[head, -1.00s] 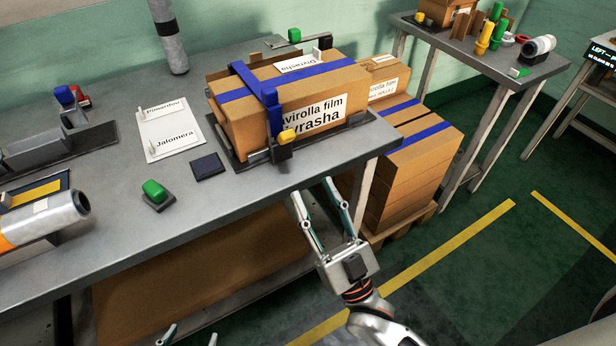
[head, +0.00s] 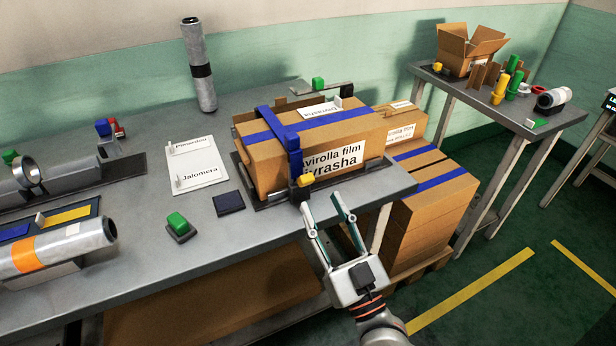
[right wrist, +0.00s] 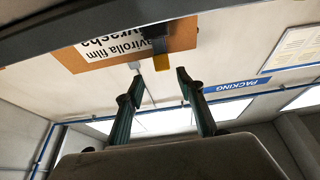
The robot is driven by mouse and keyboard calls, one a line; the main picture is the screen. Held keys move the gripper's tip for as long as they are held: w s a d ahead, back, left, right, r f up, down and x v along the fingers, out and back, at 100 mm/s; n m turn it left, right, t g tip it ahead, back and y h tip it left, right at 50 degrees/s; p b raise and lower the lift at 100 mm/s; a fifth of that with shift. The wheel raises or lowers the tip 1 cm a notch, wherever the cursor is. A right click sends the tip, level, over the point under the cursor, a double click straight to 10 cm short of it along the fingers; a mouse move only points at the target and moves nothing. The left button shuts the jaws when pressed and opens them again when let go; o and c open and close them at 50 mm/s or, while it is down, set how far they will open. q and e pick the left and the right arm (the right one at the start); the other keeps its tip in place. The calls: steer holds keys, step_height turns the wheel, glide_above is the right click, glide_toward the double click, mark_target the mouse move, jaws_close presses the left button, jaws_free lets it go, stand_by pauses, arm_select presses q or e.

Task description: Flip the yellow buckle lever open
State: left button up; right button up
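The yellow buckle lever (head: 305,181) sits on a dark buckle (head: 300,193) at the front of the strapped cardboard box, below a blue strap (head: 294,150). In the right wrist view the yellow lever (right wrist: 161,62) shows beyond the fingertips, roughly between them. My right gripper (head: 327,212) is open and empty, with its fingers pointing up toward the buckle from just in front of the table edge. It is apart from the lever, a little below it in the head view. My left gripper is not in view.
The strapped box (head: 265,175) rests on the grey table (head: 150,240). A green button (head: 177,222) and white label sheet (head: 196,165) lie to its left. Stacked boxes (head: 425,210) stand behind my right gripper.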

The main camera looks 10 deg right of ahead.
mark_target(309, 184)
steer(key=shift+w+a+r, duration=0.25)
steer(key=shift+a, duration=0.05)
steer(key=x, duration=0.7)
steer(key=shift+w+a, duration=0.1)
jaws_close()
